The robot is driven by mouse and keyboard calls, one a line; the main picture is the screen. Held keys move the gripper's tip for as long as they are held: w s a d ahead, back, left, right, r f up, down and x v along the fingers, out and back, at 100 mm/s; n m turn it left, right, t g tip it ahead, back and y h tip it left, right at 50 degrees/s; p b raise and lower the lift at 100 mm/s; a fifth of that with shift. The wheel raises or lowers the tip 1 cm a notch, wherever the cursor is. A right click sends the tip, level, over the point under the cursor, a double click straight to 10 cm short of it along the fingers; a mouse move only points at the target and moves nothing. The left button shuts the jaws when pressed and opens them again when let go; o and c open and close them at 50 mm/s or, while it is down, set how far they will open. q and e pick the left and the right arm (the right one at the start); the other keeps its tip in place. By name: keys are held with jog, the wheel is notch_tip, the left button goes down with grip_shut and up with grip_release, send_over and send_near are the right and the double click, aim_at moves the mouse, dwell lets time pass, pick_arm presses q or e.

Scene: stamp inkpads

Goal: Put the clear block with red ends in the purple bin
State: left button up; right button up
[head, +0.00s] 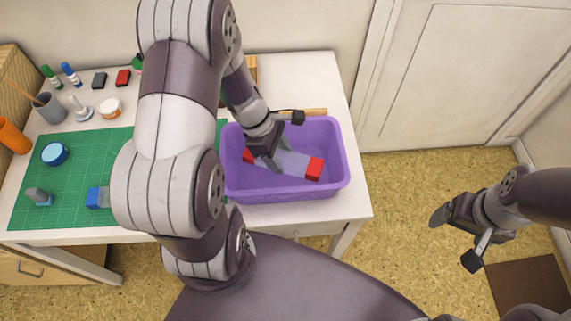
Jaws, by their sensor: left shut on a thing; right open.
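The clear block with red ends (293,164) is in the purple bin (277,194), lying slantwise across its inside. One red end shows at the right and part of the other at the left. My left gripper (270,160) reaches down into the bin and is shut on the block's middle, hiding part of it. I cannot tell whether the block touches the bin's floor. My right gripper (455,240) is open and empty, out over the floor to the right of the table.
A green mat (75,170) on the white table (310,75) holds a blue round tin (54,154) and a block with a blue end (97,197). A grey cup (48,108), inkpads and bottles stand at the back left. A wooden stick (315,112) lies behind the bin. My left arm hides the table's middle.

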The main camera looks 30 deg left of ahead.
pick_arm(q)
notch_tip(320, 180, down, 6)
jog(key=shift+w+r+b, duration=0.15)
jog(key=shift+b, duration=0.5)
